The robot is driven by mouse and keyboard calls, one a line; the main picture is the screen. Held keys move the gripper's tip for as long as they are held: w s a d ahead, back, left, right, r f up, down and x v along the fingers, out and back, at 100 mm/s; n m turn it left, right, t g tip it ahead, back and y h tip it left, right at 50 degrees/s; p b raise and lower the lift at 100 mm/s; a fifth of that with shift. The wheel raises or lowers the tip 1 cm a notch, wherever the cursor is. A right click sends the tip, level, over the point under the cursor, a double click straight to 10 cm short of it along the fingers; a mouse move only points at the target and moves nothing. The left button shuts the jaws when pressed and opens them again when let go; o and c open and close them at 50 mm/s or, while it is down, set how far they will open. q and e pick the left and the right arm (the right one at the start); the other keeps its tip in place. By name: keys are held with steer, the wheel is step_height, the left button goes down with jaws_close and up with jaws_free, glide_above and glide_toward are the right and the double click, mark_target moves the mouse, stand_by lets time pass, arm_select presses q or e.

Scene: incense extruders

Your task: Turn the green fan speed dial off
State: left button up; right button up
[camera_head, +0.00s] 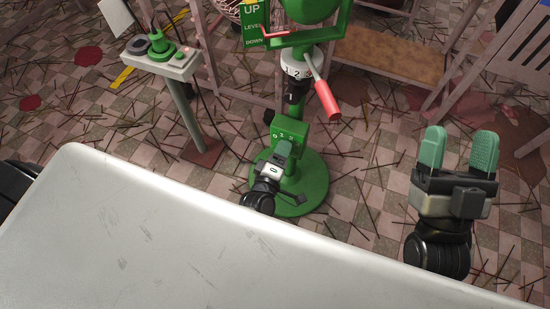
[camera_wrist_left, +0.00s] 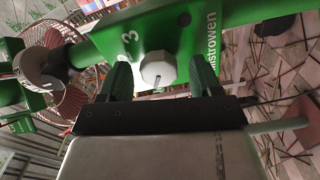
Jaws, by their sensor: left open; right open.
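A green control box (camera_head: 291,131) with white digits along its top stands on a green post in the head view. In the left wrist view it is a green panel (camera_wrist_left: 185,32) with a "3" on it, and a pale faceted dial knob (camera_wrist_left: 158,69) with a dark slot sits on it. My left gripper (camera_head: 283,149) is at the box, and the knob lies between its two green fingers (camera_wrist_left: 160,82), with gaps visible at both sides. The knob is hidden in the head view. My right gripper (camera_head: 459,148) is open and empty at the right.
A numbered white dial (camera_head: 297,70) and a red-handled lever (camera_head: 325,98) are above the box on the same stand. A pedestal with green controls (camera_head: 163,54) is at left. A round green base (camera_head: 305,190) is on the stick-littered floor.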

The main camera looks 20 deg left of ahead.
arm_select(q)
steer(key=s+p, duration=0.2)
steer(key=s, duration=0.8)
steer(key=shift+s+a, duration=0.15)
arm_select(e)
step_height(320, 180, down, 6)
steer(key=w+g+h, duration=0.2)
steer(key=g, duration=0.4)
steer(key=shift+w+d+r, duration=0.15)
steer(key=shift+w+d, duration=0.05)
steer(key=shift+w, duration=0.2)
